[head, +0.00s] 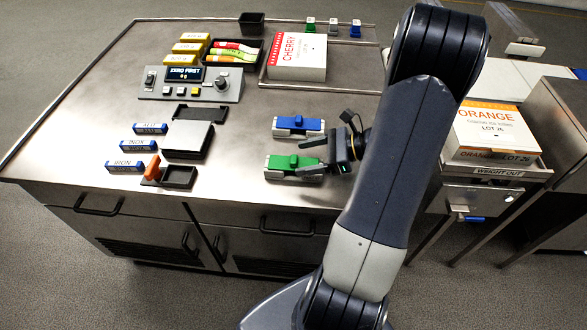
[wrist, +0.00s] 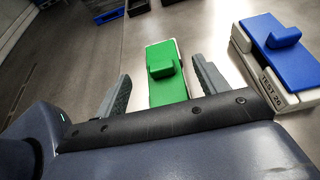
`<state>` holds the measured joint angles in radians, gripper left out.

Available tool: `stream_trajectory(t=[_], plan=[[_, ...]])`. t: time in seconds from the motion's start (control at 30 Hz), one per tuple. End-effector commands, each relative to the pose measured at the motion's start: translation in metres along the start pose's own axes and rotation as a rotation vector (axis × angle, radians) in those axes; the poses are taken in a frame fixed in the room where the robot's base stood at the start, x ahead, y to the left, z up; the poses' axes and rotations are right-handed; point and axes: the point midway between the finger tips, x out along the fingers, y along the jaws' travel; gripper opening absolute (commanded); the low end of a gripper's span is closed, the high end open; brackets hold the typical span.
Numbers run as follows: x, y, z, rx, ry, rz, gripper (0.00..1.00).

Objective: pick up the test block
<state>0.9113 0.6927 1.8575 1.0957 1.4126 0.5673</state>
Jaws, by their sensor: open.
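A blue-topped block (head: 298,124) lies on the steel table; in the wrist view its pale side reads TEST 20 (wrist: 272,88). A green-topped block (head: 292,162) with a pale base lies just in front of it; it also shows in the wrist view (wrist: 166,82), and no lettering on it is readable there. My gripper (head: 318,154) is low over the table at the right end of these blocks. In the wrist view its two fingers stand apart, one on either side of the green block, with visible gaps. The blue block is outside the right finger.
The CHERRY box (head: 298,58) stands behind on a tray. A control panel (head: 190,83) reads ZERO FIRST. Blue-and-white labelled blocks (head: 132,145) and a small dark tray (head: 180,177) are at left. The ORANGE box (head: 490,130) stands right. Table between is clear.

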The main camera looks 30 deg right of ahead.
Motion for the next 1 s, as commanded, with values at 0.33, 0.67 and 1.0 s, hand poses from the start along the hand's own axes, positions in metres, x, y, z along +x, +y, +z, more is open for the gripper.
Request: stream_trajectory(t=[0.33,0.67,1.0], plan=[[0.040,-0.001,-0.001,-0.001,0.000,0.001,0.69],[0.040,-0.001,-0.001,-0.001,0.000,0.001,0.59],[0.040,-0.001,-0.001,-0.001,0.000,0.001,0.31]])
